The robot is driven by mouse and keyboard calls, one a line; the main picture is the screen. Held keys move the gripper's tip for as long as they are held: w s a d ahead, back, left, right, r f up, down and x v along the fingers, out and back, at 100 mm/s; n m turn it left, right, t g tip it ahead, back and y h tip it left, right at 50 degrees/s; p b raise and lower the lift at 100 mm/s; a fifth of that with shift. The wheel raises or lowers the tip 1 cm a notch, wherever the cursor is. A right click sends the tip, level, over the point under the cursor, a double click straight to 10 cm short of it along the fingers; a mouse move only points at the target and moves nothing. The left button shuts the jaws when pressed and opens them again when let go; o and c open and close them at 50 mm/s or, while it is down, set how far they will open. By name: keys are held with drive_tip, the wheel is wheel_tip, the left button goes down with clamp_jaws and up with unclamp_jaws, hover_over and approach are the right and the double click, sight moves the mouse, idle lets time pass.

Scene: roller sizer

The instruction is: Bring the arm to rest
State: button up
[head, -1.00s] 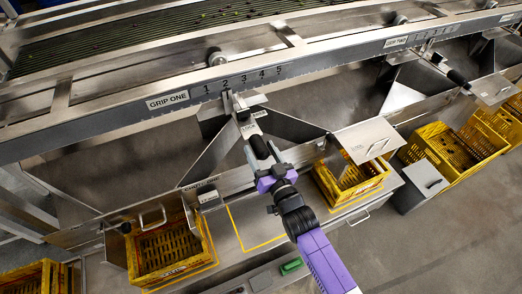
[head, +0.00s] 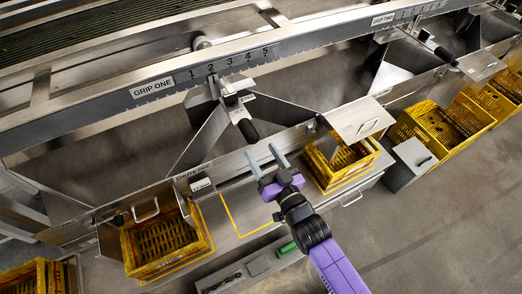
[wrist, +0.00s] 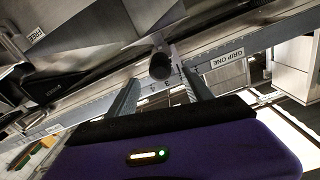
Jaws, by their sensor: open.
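My gripper (head: 266,161) is at the end of my purple and black arm, low in front of the sizer. Its two grey fingers are apart with nothing between them. The black-handled lever (head: 245,123) of grip one stands ahead of the fingers, clear of them, below the numbered scale (head: 228,64). In the wrist view the round black end of a handle (wrist: 160,66) shows beyond the fingers (wrist: 160,92), with the grip one label (wrist: 228,58) to the right.
Yellow crates stand below the chutes, one left (head: 163,243) and one right (head: 340,163) of my gripper. A steel flap (head: 357,118) overhangs the right crate. A green object (head: 286,248) lies by the front ledge. Open floor (head: 440,220) is at the right.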

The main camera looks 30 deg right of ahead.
idle(0.4)
drive_tip(key=shift+w+r, duration=0.1)
drive_tip(key=shift+r, duration=0.25)
drive_tip(key=s+r+g, duration=0.1)
drive_tip(key=s+r, duration=0.2)
drive_tip(key=s, duration=0.8)
drive_tip(key=s+r+n+g, duration=0.1)
drive_tip(key=s+r, duration=0.3)
drive_tip(key=s, duration=0.7)
drive_tip(key=s+r+n+g, duration=0.1)
drive_tip(key=s+r, duration=0.2)
drive_tip(key=s, duration=0.8)
drive_tip(key=shift+s+r, duration=0.35)
drive_tip(key=shift+s, duration=0.05)
drive_tip(key=shift+o, duration=0.5)
